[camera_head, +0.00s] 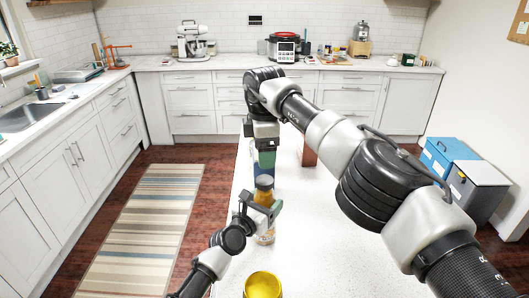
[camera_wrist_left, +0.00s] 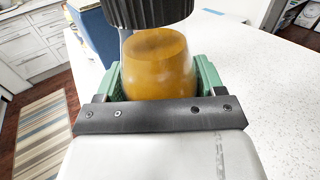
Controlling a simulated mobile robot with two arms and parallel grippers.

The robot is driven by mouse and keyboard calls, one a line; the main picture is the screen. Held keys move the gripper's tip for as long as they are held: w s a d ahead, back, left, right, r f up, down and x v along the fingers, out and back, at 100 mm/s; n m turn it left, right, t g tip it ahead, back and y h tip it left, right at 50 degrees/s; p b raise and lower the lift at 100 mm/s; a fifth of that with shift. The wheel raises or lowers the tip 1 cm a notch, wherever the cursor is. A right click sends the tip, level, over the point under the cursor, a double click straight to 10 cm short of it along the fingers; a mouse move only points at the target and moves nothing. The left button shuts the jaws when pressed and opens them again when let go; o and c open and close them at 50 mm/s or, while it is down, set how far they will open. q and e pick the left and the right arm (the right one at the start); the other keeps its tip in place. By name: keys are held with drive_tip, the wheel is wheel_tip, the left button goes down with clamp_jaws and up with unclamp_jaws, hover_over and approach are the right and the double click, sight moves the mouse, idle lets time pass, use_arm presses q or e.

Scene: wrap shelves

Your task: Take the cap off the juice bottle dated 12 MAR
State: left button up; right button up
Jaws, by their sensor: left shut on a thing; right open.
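My left gripper (camera_head: 262,212) is shut on a bottle of amber juice (camera_head: 264,194), which stands upright on the white counter. In the left wrist view the amber bottle (camera_wrist_left: 160,65) sits between the green finger pads, with a black ribbed cap (camera_wrist_left: 147,10) above it, cut off by the top edge. No date is readable on the bottle. My right gripper (camera_head: 264,158) is open, pointing down, just behind and above the bottle in the head view; its fingertips are partly hidden.
A blue object (camera_head: 266,168) is partly hidden behind the bottle. A brown block (camera_head: 309,153) stands farther back, partly behind my right arm. The counter's right side is clear.

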sight(265, 179)
drive_tip(key=m, duration=0.5)
drive_tip(key=shift+m, duration=0.4)
drive_tip(key=shift+f, duration=4.05)
drive_tip(key=shift+c, duration=0.3)
